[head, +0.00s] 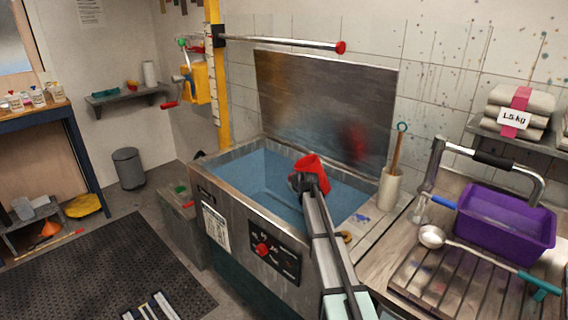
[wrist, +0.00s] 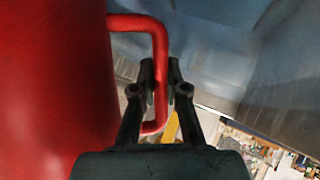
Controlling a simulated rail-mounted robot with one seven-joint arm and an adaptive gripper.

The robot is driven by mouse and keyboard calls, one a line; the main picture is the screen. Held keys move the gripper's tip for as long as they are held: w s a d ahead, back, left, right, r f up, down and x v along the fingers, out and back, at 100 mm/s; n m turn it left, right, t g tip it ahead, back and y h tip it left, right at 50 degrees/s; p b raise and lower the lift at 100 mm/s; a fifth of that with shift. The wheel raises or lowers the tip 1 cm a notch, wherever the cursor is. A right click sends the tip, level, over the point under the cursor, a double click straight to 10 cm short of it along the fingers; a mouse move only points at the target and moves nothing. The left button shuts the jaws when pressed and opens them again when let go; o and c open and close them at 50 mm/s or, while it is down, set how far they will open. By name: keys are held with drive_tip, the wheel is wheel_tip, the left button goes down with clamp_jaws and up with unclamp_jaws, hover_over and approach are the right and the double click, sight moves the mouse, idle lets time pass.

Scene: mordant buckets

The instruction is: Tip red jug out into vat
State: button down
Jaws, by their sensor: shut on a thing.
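The red jug (head: 313,171) is over the near right part of the vat in the head view, tilted. In the wrist view the jug (wrist: 55,85) fills the left side, with its handle (wrist: 158,45) reaching to the right. My gripper (wrist: 161,75) is shut on that handle; its dark fingers stand on both sides of it. In the head view my gripper (head: 303,183) is partly hidden at the jug. The steel vat (head: 228,207) holds blue liquid (head: 262,177). The jug's mouth and contents cannot be made out.
A raised steel lid (head: 325,100) stands behind the vat. A horizontal bar (head: 280,42) with a red end crosses above it. To the right are a crock with a stick (head: 390,188), a purple tub (head: 505,222) and a ladle (head: 432,236) on a slatted drainboard (head: 420,275).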

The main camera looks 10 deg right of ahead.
drive_tip(key=shift+w+a+r+n+g+h+p, duration=0.15)
drive_tip(key=shift+a+r+n+g+h+p, duration=0.2)
drive_tip(key=shift+h+p, duration=0.6)
drive_tip(key=shift+d+n+g+h+p, duration=0.25)
drive_tip(key=shift+d+n+h+p, duration=0.15)
drive_tip(key=shift+p, duration=0.35)
drive_tip(key=shift+s+d+r+n+g+h+p, duration=0.4)
drive_tip(key=shift+d+r+n+g+h+p, duration=0.2)
drive_tip(key=shift+h+p, duration=0.35)
drive_tip(key=shift+s+d+r+n+h+p, duration=0.25)
drive_tip(key=shift+d+r+n+h+p, duration=0.2)
drive_tip(key=shift+h, duration=0.45)
idle(0.5)
drive_tip(key=shift+a+r+n+g+h, duration=0.15)
drive_tip(key=shift+r+n+g+h, duration=0.2)
drive_tip(key=shift+h, duration=0.35)
idle(2.0)
drive_tip(key=shift+r, duration=0.25)
idle(1.0)
